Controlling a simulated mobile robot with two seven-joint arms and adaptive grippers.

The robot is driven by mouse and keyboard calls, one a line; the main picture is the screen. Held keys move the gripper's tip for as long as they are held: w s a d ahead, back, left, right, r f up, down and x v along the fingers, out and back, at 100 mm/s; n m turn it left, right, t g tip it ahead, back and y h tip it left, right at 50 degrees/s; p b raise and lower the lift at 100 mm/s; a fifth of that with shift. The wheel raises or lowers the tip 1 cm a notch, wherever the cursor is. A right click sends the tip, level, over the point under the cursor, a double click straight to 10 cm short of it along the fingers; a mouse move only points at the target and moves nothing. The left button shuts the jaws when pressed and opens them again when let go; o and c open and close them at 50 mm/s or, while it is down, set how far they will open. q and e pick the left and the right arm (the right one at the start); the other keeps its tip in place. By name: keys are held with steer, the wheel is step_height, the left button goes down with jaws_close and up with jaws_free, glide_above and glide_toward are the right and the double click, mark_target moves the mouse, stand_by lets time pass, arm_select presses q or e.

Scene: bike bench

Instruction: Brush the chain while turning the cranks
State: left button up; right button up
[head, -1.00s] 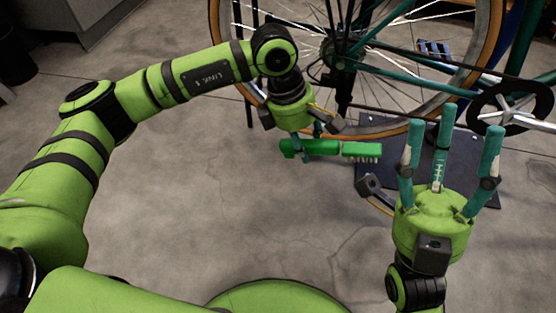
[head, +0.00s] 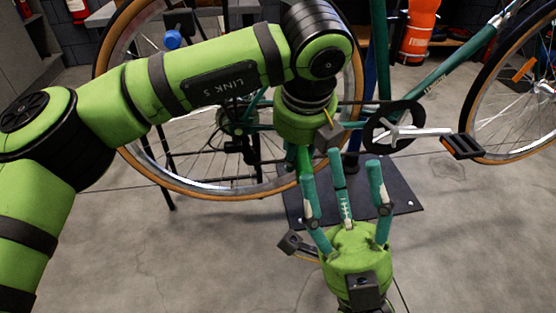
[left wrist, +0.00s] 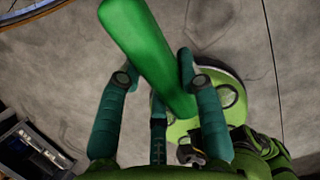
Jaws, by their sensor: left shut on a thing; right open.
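The bike's chainring (head: 380,128) shows in the head view with a silver crank (head: 425,132) reaching right to a black pedal (head: 463,146). The chain runs left to the rear hub, partly hidden behind my left arm. My left gripper (head: 304,150) points down in front of the bike, left of the chainring. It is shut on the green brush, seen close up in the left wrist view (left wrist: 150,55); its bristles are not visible. My right gripper (head: 343,170) is open and empty, fingers up, below the chainring and overlapping the left gripper in the picture.
The rear wheel (head: 180,190) stands behind my left arm and the front wheel (head: 500,130) is at right. A dark mat (head: 400,195) lies under the bike. An orange cylinder (head: 418,30) stands at the back. The floor in front is mostly clear.

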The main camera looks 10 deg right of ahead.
arm_select(q)
steer(key=shift+w+d+r, duration=0.15)
steer(key=w+f, duration=0.5)
steer(key=w, duration=0.4)
steer(key=shift+w, duration=0.35)
steer(key=shift+f, duration=0.1)
stand_by(0.6)
